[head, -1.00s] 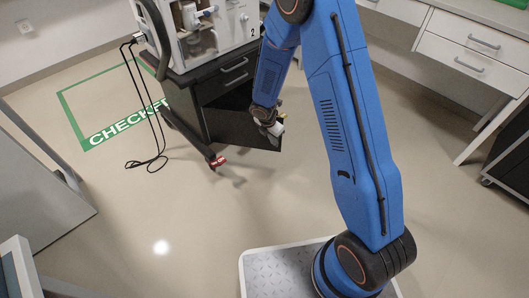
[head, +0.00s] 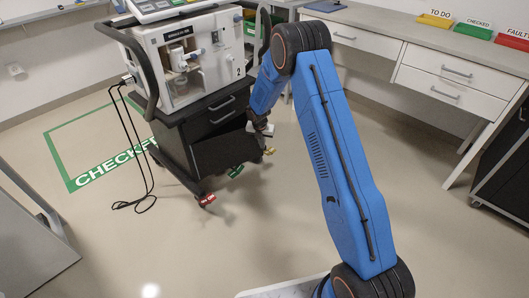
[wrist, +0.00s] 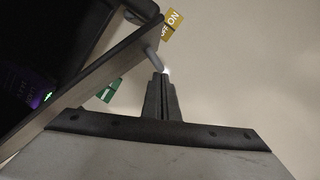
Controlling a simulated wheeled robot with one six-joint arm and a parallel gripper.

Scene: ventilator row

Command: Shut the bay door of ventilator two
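Ventilator two (head: 200,55) stands on a dark cart at the upper left, marked with a 2. Its bay door (head: 222,152), a dark panel low on the cart's front, is ajar. The door also shows edge-on in the wrist view (wrist: 88,72), with the dark bay interior and small green and purple lights behind it. My gripper (head: 264,130) is at the door's free right end. In the wrist view its fingers (wrist: 161,92) are together, with their tips at a short grey handle peg (wrist: 154,58). I cannot tell whether they touch it.
Red, green and yellow tags hang at the cart's casters; the red one (head: 207,199) is in front. A black cable (head: 145,190) loops on the floor by the green CHECKED marking (head: 100,168). A white drawer bench (head: 400,60) stands at right. Floor before the cart is clear.

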